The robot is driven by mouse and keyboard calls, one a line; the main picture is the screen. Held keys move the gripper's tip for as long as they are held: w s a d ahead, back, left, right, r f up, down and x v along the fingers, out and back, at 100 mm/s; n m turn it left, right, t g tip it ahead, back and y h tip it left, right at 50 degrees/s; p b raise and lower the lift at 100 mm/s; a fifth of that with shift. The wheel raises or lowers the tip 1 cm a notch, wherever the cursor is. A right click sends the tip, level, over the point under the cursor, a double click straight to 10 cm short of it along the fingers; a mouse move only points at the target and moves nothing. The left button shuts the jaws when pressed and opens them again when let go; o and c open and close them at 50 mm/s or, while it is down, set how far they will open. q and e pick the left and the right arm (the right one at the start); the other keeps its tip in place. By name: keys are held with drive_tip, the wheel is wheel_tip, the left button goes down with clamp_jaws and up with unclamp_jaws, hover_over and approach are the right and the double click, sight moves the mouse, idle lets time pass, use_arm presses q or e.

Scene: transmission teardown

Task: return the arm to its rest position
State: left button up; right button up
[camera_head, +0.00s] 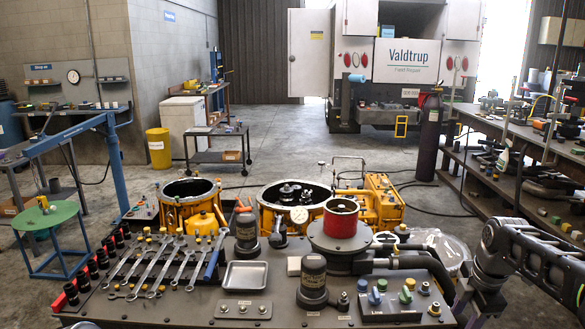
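My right arm (535,262) comes in from the right edge, with dark, thick links. Its end bends downward at the right side of the dark workbench (205,308). The part below the bend runs toward the bottom edge, and I cannot make out whether its fingers are open or shut. I see nothing clearly held there. My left arm and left gripper are not in view.
Wrenches (155,270), a metal tray (245,275), a red-topped cylinder (341,218) and coloured knobs (382,285) crowd the workbench. Yellow housings (190,207) stand behind it. A side bench (480,123) and dark gas cylinder (429,140) stand right. Floor beyond is open.

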drive_tip(key=s+a+f+m+y, duration=0.2)
drive_tip(key=a+f+m, duration=0.2)
drive_tip(key=a+f, duration=0.65)
drive_tip(key=s+a+f+m+y, duration=0.1)
drive_tip(key=s+a+f+m, duration=0.15)
drive_tip(key=a+f, duration=0.8)
drive_tip(key=s+a+f+m, duration=0.3)
drive_tip(key=s+f+m, duration=0.1)
drive_tip(key=s, duration=0.3)
drive_tip(key=s+a+f+m+g, duration=0.1)
drive_tip(key=s+a+f+m, duration=0.2)
drive_tip(key=s+f, duration=0.3)
drive_tip(key=s+a+f+m+y, duration=0.1)
drive_tip(key=s+a+f+m, duration=0.3)
drive_tip(key=s, duration=0.6)
drive_tip(key=shift+f+m+g, duration=0.3)
drive_tip(key=shift+f+m, duration=0.65)
drive_tip(key=shift+m, duration=0.1)
